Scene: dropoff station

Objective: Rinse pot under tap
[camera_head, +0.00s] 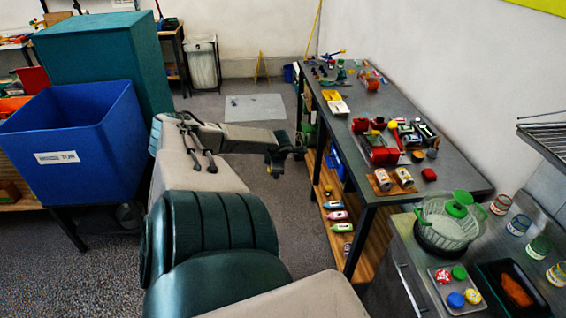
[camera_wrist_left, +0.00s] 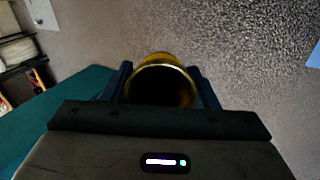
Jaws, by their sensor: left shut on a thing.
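In the left wrist view, a round, hollow thing with a gold-yellow rim and a dark inside, apparently the pot (camera_wrist_left: 163,60), sits between the two dark fingers of my left gripper (camera_wrist_left: 162,84). The fingers are closed against its sides, and its mouth faces the camera. In the head view my left arm reaches out over the floor, with the left gripper (camera_head: 288,150) small and dark beside the long table. The pot cannot be made out clearly there. No tap or running water shows in either view. My right gripper is not in view.
A long grey table (camera_head: 455,178) with toys and cans stands right of my left gripper. A counter at lower right holds a salad spinner (camera_head: 447,228), jars and a black tray (camera_head: 488,277). A blue bin (camera_head: 75,140) stands left. Open floor lies beyond my arm.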

